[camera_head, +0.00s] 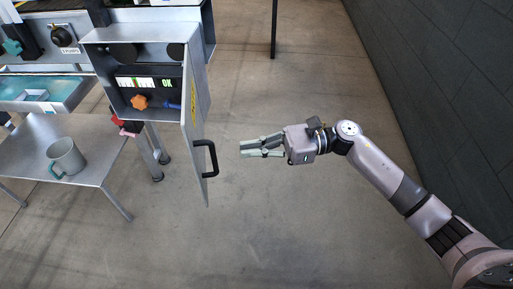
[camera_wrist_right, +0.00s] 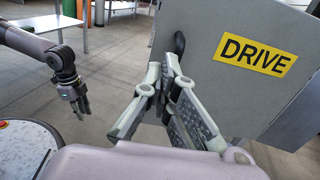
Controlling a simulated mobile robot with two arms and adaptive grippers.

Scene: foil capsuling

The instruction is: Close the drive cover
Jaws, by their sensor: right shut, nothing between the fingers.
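The drive cover (camera_head: 196,130) is a grey hinged panel standing wide open on the front of the grey drive box (camera_head: 120,33). Its black handle (camera_head: 211,158) faces right. The right wrist view shows the cover's outer face (camera_wrist_right: 215,85) with a yellow DRIVE label (camera_wrist_right: 255,54) and part of the handle (camera_wrist_right: 179,43). My right gripper (camera_head: 242,150) is shut and empty, to the right of the handle with a gap between them. Its fingers also show in the right wrist view (camera_wrist_right: 172,65). My left gripper (camera_wrist_right: 82,112) appears only there, small and away from the cover.
Inside the box are an orange knob (camera_head: 140,101), a blue lever (camera_head: 172,106) and a display reading OK (camera_head: 150,83). A metal side table (camera_head: 95,165) with a grey mug (camera_head: 66,157) stands at left. The floor right of the cover is clear; a dark wall (camera_head: 440,80) runs along the right.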

